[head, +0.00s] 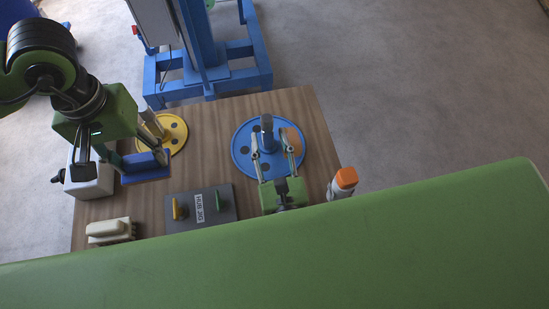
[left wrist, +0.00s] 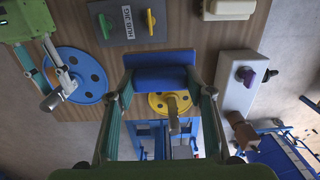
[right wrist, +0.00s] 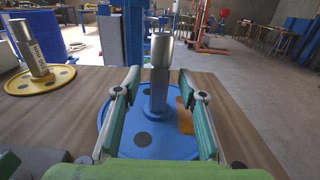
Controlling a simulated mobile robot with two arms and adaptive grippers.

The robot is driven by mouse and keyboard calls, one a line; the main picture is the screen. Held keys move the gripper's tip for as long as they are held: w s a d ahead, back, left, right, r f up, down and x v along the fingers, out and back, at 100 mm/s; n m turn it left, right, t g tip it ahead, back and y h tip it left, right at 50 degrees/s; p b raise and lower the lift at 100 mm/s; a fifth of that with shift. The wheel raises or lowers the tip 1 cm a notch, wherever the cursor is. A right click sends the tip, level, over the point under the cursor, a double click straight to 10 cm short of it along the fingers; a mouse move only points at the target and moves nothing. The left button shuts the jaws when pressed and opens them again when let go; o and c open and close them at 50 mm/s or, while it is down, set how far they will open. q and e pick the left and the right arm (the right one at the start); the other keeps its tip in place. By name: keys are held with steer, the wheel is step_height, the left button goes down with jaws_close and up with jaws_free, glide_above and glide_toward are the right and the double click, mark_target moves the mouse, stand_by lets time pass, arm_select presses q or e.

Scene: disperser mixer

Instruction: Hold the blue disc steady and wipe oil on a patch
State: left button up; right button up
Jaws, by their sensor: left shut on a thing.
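The blue disc (head: 241,157) lies flat on the wooden table, with a grey post (head: 267,132) upright at its middle. An orange-brown patch (head: 293,139) is on its right side; it also shows in the right wrist view (right wrist: 183,116). My right gripper (head: 273,148) is open, with its fingers on either side of the post; gaps show in the right wrist view (right wrist: 162,92). My left gripper (head: 147,160) is shut on a blue pad (left wrist: 160,73), held high over the table's left side, away from the blue disc.
A yellow disc (head: 177,132) with a post stands at the back left. A dark panel (head: 190,220) with yellow and green handles lies at the front. A white bottle with an orange cap (head: 346,177) stands at the right edge. A white box (head: 91,180) is at the left.

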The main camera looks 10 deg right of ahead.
mark_target(269, 136)
steer(key=shift+w, duration=1.75)
steer(key=c, duration=1)
jaws_close()
